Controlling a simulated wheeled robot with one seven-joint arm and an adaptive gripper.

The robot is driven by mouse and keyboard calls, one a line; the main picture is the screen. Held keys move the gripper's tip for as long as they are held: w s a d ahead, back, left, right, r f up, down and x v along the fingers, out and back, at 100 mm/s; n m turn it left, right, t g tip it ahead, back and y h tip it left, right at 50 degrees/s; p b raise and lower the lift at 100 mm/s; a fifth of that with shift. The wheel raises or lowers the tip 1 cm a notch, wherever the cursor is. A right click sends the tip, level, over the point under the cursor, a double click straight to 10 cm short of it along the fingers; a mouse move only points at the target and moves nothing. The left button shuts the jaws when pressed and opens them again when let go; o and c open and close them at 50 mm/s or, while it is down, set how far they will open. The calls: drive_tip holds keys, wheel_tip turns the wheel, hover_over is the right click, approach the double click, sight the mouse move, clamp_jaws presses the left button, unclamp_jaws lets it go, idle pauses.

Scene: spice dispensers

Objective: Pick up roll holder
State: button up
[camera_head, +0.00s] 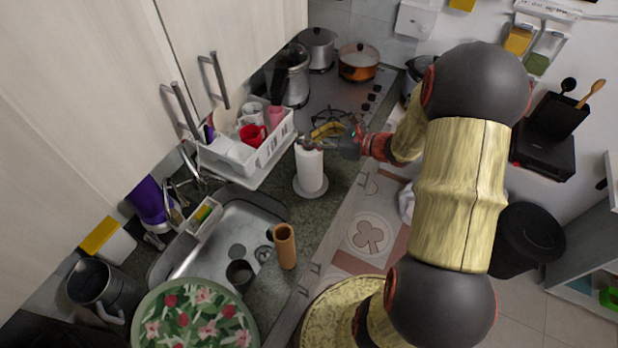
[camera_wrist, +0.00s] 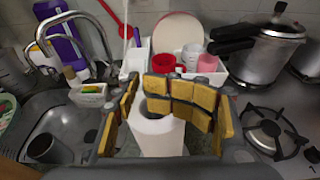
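The roll holder (camera_head: 309,168) carries a white paper roll and stands upright on a round grey base on the dark counter, right of the dish rack. My gripper (camera_head: 326,137) is at the top of the roll in the head view, reaching in from the right. In the wrist view, the white roll (camera_wrist: 158,138) stands between the yellow-padded fingers of my gripper (camera_wrist: 146,98). The fingers are spread, one on the left and one curving behind the roll's top at the right. Whether either finger touches the roll is unclear. The base is hidden in the wrist view.
A white dish rack (camera_head: 247,160) with cups stands close on the left. The hob (camera_head: 345,100) with pots lies behind. A sink (camera_head: 225,240) and a brown cylinder (camera_head: 285,246) are nearer. The counter edge runs along the right of the roll.

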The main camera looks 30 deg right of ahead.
drive_tip(key=w+a+f, duration=0.2)
drive_tip(key=w+a, duration=0.1)
drive_tip(key=shift+f, duration=0.4)
drive_tip(key=shift+w+d+r, duration=0.1)
drive_tip(key=shift+w+r, duration=0.05)
drive_tip(key=shift+r, duration=0.2)
drive_tip(key=c, duration=0.8)
clamp_jaws()
